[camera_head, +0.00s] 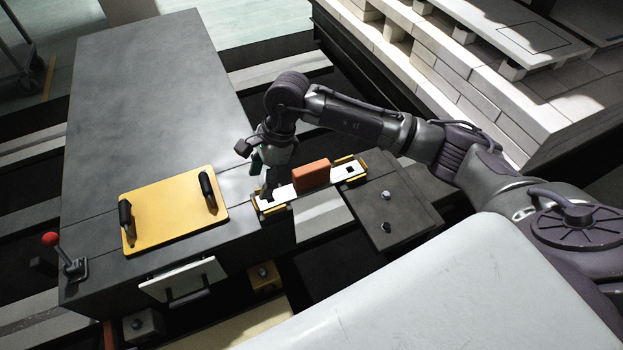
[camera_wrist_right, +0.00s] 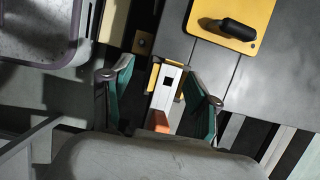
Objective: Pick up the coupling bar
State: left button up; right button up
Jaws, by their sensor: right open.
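The coupling bar (camera_head: 283,194) is a white bar with black square marks near its ends and an orange block (camera_head: 312,176) on its middle. It rests in yellow brackets, bridging the grey car and a dark plate to the right. My right gripper (camera_head: 268,182) points down over the bar's left end, partly hiding it. In the right wrist view the green-padded fingers of this gripper (camera_wrist_right: 160,96) are apart, with the white bar (camera_wrist_right: 165,92) showing between them. The orange block (camera_wrist_right: 158,121) is partly hidden at the lower edge. My left gripper is not visible.
A yellow plate (camera_head: 176,212) with two black handles lies on the grey car top (camera_head: 140,100), left of the bar. A red-knobbed lever (camera_head: 62,252) stands at the near left. The dark plate (camera_head: 392,208) has two bolts. A brick stack (camera_head: 480,95) stands at the back right.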

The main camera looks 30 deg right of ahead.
aim_at(313, 169)
jog(key=d+h, duration=0.2)
jog(key=d, duration=0.2)
jog(key=w+d+h, duration=0.1)
jog(key=d, duration=0.3)
jog(key=w+d+r+h, duration=0.1)
jog(key=d+h, duration=0.1)
jog(key=d, duration=0.2)
jog(key=shift+w+d+h, duration=0.2)
jog(key=shift+d+h, duration=0.05)
jog(key=shift+h, duration=0.05)
jog(key=f, duration=0.2)
jog(key=f+b, duration=0.1)
jog(key=f, duration=0.2)
jog(key=d+f, duration=0.1)
jog(key=f, duration=0.1)
jog(key=shift+f+b, duration=0.15)
jog(key=shift+b, duration=0.15)
jog(key=shift+f, duration=0.45)
jog(key=f, duration=0.1)
jog(key=f+b, duration=0.1)
jog(key=f, duration=0.2)
jog(key=shift+w+d+f, duration=0.15)
jog(key=shift+w+f, duration=0.1)
jog(key=shift+f, duration=0.25)
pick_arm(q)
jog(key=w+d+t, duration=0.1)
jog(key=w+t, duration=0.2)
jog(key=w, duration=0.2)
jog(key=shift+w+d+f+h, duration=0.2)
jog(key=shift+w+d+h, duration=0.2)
